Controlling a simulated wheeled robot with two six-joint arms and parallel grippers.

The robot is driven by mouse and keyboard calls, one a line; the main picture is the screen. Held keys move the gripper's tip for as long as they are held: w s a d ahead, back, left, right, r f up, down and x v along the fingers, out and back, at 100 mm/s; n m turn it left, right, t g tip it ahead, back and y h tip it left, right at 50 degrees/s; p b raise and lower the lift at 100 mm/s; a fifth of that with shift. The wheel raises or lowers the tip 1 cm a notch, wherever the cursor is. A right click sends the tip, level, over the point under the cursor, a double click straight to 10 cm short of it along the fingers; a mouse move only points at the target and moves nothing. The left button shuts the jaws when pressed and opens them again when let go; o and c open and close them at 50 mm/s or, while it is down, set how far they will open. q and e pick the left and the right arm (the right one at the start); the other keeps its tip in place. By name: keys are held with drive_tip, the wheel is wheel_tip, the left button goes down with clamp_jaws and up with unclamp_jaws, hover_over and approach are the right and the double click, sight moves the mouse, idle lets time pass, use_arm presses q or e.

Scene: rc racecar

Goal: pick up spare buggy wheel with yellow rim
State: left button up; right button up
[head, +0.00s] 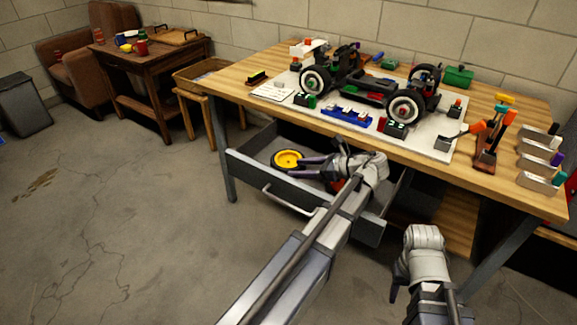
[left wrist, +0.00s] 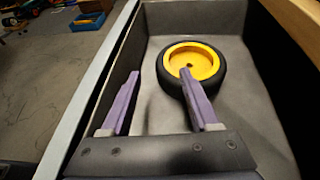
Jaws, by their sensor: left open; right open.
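The spare buggy wheel (head: 287,159) has a yellow rim and a black tyre. It lies flat in the open grey drawer (head: 246,178) under the workbench, and it also shows in the left wrist view (left wrist: 191,67). My left gripper (head: 302,167) is open over the drawer, just right of the wheel in the head view. In the left wrist view one purple finger overlaps the rim and the other is left of the tyre; I cannot tell whether they touch it. My right gripper (head: 400,285) is in front of the bench, away from the drawer, and holds nothing visible.
The workbench (head: 235,90) above the drawer carries a buggy chassis (head: 375,90) on a white mat, with tools and bins on the right. The drawer's walls stand close around my left gripper. The floor (head: 120,220) on the left is clear.

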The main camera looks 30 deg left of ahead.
sight(284, 168)
use_arm(q)
drive_tip(key=b+x, duration=0.2)
drive_tip(key=x, duration=0.3)
drive_tip(key=shift+w+f, duration=0.15)
clamp_jaws()
idle(0.6)
